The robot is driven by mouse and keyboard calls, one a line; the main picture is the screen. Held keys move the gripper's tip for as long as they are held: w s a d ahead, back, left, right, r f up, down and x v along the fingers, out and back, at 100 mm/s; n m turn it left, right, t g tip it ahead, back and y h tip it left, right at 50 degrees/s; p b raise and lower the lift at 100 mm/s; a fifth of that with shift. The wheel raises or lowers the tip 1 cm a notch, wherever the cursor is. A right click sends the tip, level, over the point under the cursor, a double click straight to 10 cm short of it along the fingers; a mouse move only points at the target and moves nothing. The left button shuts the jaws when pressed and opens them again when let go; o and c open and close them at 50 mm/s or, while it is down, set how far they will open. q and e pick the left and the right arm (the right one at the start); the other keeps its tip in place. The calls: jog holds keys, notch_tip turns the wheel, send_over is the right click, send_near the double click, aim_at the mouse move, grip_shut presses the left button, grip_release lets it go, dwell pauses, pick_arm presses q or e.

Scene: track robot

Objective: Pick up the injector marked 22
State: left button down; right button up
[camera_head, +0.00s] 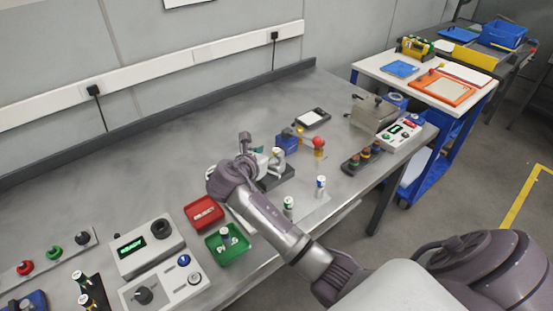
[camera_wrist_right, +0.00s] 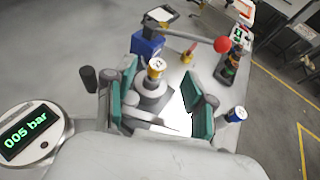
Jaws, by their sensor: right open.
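Several small white injectors with coloured bands are in view; I cannot read the number 22 on any. One (camera_head: 278,153) stands in a grey test fixture, and it shows with a yellow band in the right wrist view (camera_wrist_right: 155,67). A green-banded injector (camera_head: 288,203) and a blue-banded injector (camera_head: 321,183) stand on the bench; the blue one also shows in the wrist view (camera_wrist_right: 237,114). My right gripper (camera_head: 258,158) is beside the fixture. Its teal fingers (camera_wrist_right: 162,103) are apart and empty, with the fixture injector beyond them. My left gripper is out of view.
A blue block (camera_head: 288,138) and a red-ball lever (camera_head: 319,143) stand by the fixture. A red tray (camera_head: 204,214) and a green tray (camera_head: 230,255) lie left of my arm. A rack (camera_head: 362,158) is to the right. A gauge (camera_wrist_right: 30,133) reads 005 bar.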

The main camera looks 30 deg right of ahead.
aim_at(275, 151)
jog(key=shift+w+d+f, duration=0.3)
jog(key=shift+d, duration=0.25)
jog(key=x, duration=0.5)
jog(key=shift+a+f, duration=0.2)
jog(key=shift+f, duration=0.15)
jog(key=shift+c, duration=0.7)
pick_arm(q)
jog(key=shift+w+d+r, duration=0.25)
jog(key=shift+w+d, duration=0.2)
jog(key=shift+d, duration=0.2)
pick_arm(e)
grip_shut()
